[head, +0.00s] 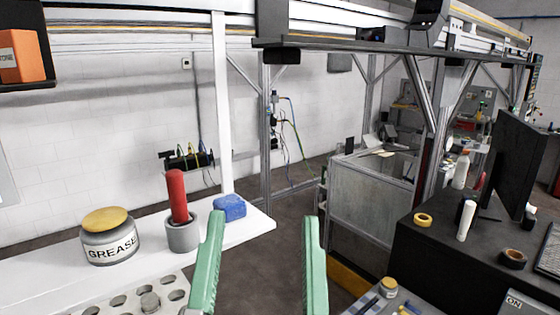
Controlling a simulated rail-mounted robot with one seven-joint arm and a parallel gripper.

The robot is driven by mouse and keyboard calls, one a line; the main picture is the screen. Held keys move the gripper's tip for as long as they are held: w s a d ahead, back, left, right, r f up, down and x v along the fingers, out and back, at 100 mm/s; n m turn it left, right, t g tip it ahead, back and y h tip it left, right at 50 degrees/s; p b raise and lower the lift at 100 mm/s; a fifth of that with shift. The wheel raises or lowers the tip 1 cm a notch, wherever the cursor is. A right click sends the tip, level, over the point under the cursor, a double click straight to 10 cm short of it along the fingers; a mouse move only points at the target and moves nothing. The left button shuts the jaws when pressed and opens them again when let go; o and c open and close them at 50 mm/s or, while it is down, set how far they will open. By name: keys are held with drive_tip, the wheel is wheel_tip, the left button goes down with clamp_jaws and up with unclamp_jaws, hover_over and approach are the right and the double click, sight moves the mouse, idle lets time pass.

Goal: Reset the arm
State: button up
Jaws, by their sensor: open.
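My gripper (263,250) shows at the bottom middle of the head view as two green fingers. The fingers stand well apart, with nothing between them but the floor behind. The rest of my arm is not visible. The gripper is to the right of a white shelf (240,232), which holds several items.
On the shelf stand a grease jar (108,240) with a yellow lid, a red-handled tool in a grey cup (183,235) and a blue block (230,208). A holed tray (115,300) lies in front. A dark desk (440,262) with a monitor (515,165) is at right.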

wheel_tip(320, 180, up, 13)
drive_tip(key=s+d+p, duration=0.1)
drive_tip(key=d+p, duration=0.1)
drive_tip(key=p, duration=1)
drive_tip(key=shift+s+d+n+p, duration=0.2)
drive_tip(key=shift+s+n+p, duration=0.2)
drive_tip(key=shift+f, duration=0.2)
